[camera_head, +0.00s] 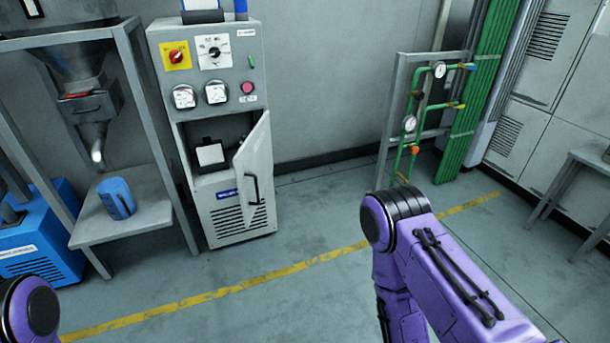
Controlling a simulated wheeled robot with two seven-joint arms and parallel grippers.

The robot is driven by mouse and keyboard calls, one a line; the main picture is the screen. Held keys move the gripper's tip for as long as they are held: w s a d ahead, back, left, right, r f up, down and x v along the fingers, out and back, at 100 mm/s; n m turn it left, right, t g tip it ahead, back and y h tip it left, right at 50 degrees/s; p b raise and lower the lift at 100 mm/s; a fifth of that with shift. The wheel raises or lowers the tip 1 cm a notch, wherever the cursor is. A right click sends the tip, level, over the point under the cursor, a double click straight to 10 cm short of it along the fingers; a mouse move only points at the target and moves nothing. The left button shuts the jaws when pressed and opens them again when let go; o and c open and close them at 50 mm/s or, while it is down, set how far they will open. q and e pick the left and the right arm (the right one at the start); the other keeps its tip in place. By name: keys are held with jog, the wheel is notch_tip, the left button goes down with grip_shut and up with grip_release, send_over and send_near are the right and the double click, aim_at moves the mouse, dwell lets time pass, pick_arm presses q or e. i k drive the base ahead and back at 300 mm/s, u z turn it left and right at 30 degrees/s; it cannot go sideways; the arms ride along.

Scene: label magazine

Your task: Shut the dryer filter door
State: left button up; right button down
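The grey dryer cabinet (205,90) stands left of centre against the back wall. Its filter door (255,165) is hinged on the right and stands open, swung out toward me, with a black bar handle (252,189) on it. Inside the open compartment is a dark unit with a white front (210,154). My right arm, purple, comes in from the lower right, with its elbow right of centre; its gripper is out of the picture. Only a purple part of my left arm shows at the lower left corner; its gripper is out of view too.
A hopper frame with a shelf (150,215) and a blue jug (117,199) stands left of the dryer, beside a blue machine (45,250). A pipe rack with gauges (410,123) stands at right. A yellow line (215,293) crosses the clear floor before the dryer.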

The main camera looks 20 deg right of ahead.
aim_at(253, 164)
jog(key=z, duration=0.55)
jog(key=i, duration=1.5)
jog(key=u, duration=0.65)
